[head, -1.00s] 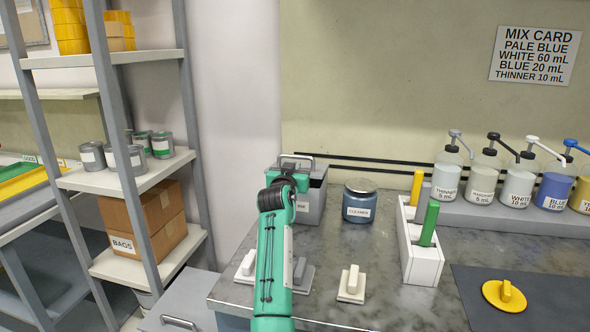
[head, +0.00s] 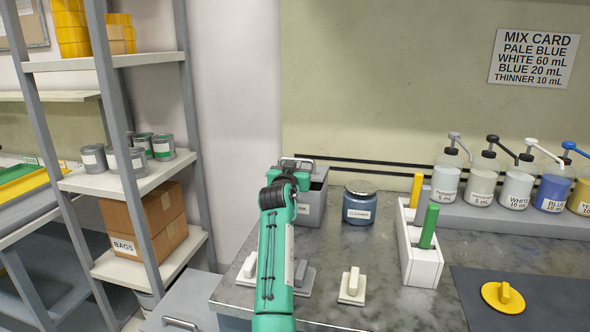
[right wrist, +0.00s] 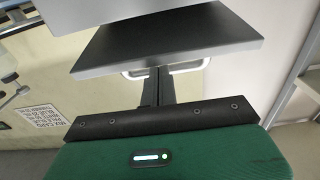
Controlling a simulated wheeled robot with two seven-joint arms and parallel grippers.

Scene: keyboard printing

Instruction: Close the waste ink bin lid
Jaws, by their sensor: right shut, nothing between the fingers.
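The waste ink bin (head: 312,207) is a grey box on the counter, left of the cleaner jar, with its label partly hidden by my right arm. A silver loop handle (head: 304,159) shows at its top. In the right wrist view, a dark panel with a grey edge (right wrist: 165,40) fills the upper middle, and the silver handle (right wrist: 190,66) shows behind my fingers. My right gripper (head: 290,168) is over the bin's top; in the right wrist view its fingers (right wrist: 157,82) are shut and empty. Contact with the lid and the lid's exact angle are unclear. My left gripper is out of view.
A blue cleaner jar (head: 359,205) stands just right of the bin. A white holder (head: 420,262) with yellow and green handles is further right. A pale block tool (head: 352,287) lies in front. Shelves (head: 140,175) stand to the left.

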